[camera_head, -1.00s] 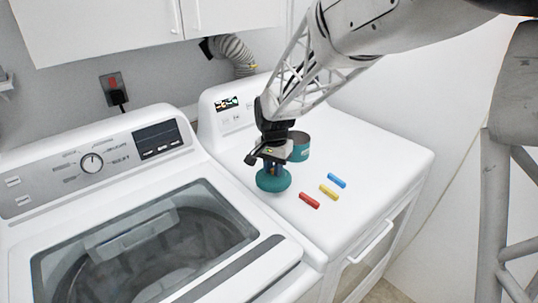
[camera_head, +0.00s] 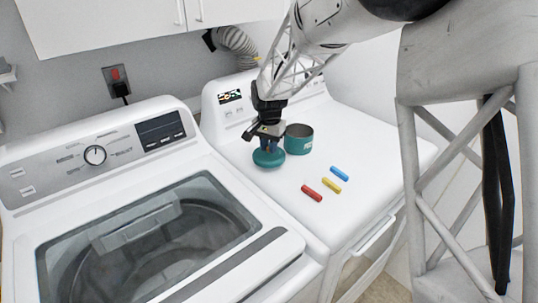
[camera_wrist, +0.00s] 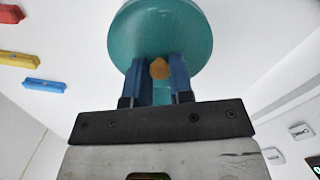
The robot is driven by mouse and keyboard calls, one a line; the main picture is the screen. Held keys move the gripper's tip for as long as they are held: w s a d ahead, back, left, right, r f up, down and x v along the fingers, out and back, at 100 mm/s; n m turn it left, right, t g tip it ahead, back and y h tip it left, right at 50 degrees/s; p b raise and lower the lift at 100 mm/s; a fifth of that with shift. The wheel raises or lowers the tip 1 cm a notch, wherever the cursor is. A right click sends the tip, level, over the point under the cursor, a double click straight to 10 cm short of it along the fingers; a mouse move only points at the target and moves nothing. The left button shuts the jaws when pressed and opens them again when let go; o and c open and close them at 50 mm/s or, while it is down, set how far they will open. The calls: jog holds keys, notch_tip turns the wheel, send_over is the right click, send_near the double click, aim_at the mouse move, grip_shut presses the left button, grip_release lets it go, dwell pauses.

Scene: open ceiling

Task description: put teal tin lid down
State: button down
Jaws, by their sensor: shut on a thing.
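The teal tin lid (camera_head: 268,158) is a round disc with an orange-brown knob (camera_wrist: 159,68), which shows in the wrist view. My gripper (camera_head: 268,146) is shut on the lid's knob, with its blue fingers on either side of it. The lid (camera_wrist: 160,30) fills the top middle of the wrist view. In the head view it is at or just above the dryer's white top; I cannot tell whether it touches. The open teal tin (camera_head: 298,140) stands upright just right of and behind the lid.
Red (camera_head: 311,193), yellow (camera_head: 331,186) and blue (camera_head: 339,173) sticks lie on the dryer top (camera_head: 375,150) to the right. The washer (camera_head: 150,235) with its glass lid is on the left. The dryer's control panel (camera_head: 232,105) rises behind. The dryer top's front left is clear.

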jog(key=shift+f, duration=1.8)
jog(key=shift+f, duration=0.1)
jog(key=c, duration=1)
grip_release()
notch_tip(320, 180, up, 12)
jog(key=shift+r, duration=0.1)
